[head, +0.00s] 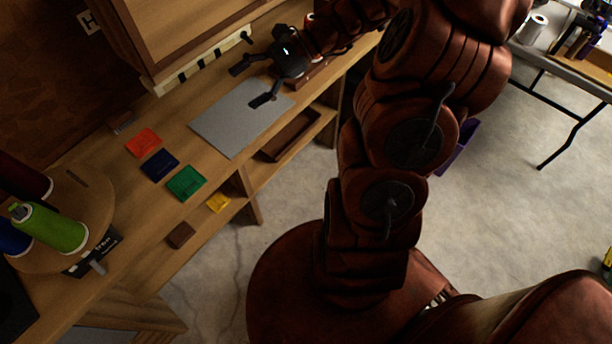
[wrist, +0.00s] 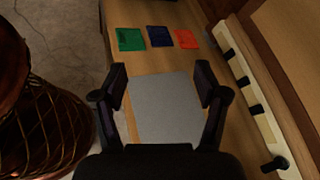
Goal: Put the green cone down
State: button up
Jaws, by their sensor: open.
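The green cone (head: 50,229) of thread is at the far left of the head view. It lies tilted on a round wooden stand (head: 96,205), beside a dark red cone (head: 24,180) and a blue cone (head: 12,238). My gripper (head: 250,85) is open and empty over the grey mat (head: 225,125) on the bench, well away from the green cone. In the wrist view my gripper (wrist: 161,80) has its fingers apart, with only the mat (wrist: 163,108) between them. The green cone is not in the wrist view.
Red (head: 143,142), blue (head: 160,165) and green (head: 187,183) flat squares lie on the bench between mat and stand. A cabinet (head: 190,40) overhangs the bench's back. A striped rail (head: 205,70) runs below it. Open floor (head: 300,190) lies in front.

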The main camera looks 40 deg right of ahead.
jog(key=s+a+n+g+h, duration=0.55)
jog(key=s+a+n, duration=0.35)
jog(key=s, duration=0.4)
jog(key=s+d+n+h, duration=0.5)
jog(key=s+n+h, duration=0.2)
jog(key=s, duration=0.4)
jog(key=shift+s+f+t+h, duration=0.25)
jog(key=shift+s+t+h, duration=0.05)
jog(key=shift+t+h, duration=0.15)
jog(key=shift+o, duration=0.2)
notch_tip(320, 180, up, 4)
jog(key=p, duration=0.4)
jog(key=shift+f, duration=0.1)
jog(key=shift+o, duration=0.7)
jog(key=shift+r, duration=0.3)
jog(key=shift+f, duration=0.1)
